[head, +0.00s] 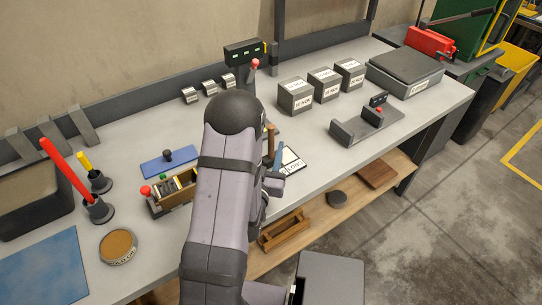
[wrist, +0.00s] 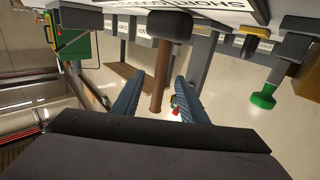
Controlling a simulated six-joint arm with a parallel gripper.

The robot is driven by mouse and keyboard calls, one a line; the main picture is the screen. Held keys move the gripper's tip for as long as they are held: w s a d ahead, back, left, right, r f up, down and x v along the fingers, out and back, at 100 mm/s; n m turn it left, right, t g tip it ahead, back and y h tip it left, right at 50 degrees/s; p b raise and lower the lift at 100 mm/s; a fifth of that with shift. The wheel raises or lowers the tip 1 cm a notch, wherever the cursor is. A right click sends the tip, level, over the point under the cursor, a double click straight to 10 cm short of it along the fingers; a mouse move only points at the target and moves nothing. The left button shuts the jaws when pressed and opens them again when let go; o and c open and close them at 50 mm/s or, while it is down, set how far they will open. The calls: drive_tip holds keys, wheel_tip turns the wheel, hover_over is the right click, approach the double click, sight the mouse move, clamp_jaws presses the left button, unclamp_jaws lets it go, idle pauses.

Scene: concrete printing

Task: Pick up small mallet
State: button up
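The small mallet stands on its dark head (wrist: 169,25) on the bench. Its brown handle (wrist: 161,75) points down in the wrist view, which looks upside down, and upright in the head view (head: 271,141). My gripper (wrist: 159,80) is open, with one blue finger on each side of the handle. Gaps show between the handle and both fingers. In the head view my gripper (head: 274,176) is low at the bench's front edge, partly hidden by my arm. The mallet's head is hidden there.
A white label card (head: 292,160) lies right beside the mallet. A wooden box (head: 176,192) with a red knob stands to the left. Grey labelled blocks (head: 295,96) stand behind, and a grey fixture (head: 366,124) stands to the right. The bench front between card and fixture is clear.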

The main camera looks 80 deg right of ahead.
drive_tip(key=shift+d+p, duration=1.1)
drive_tip(key=shift+d, duration=2.35)
clamp_jaws()
